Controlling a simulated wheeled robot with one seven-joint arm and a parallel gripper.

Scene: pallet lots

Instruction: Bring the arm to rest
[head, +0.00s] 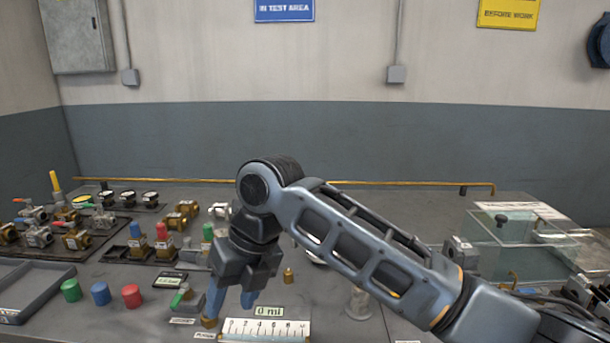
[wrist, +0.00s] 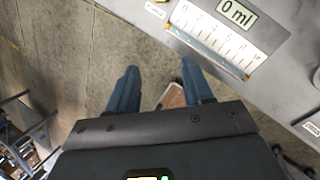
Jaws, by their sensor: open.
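My gripper (head: 231,298) hangs from my arm over the front part of the grey workbench (head: 340,215), fingers pointing down. In the wrist view its two blue fingers (wrist: 156,92) stand apart with no object held between them. Behind them that view shows the floor (wrist: 60,50) and the bench edge. A white scale plate (head: 265,329) with a "0 ml" label (head: 268,311) lies just right of the fingers. The bench surface directly behind my gripper is hidden.
Green (head: 70,290), blue (head: 101,293) and red (head: 131,296) caps stand at the front left beside a grey tray (head: 35,290). Several valves and fittings crowd the left. A clear tank (head: 525,250) stands at the right. A yellow pipe (head: 390,183) runs along the back.

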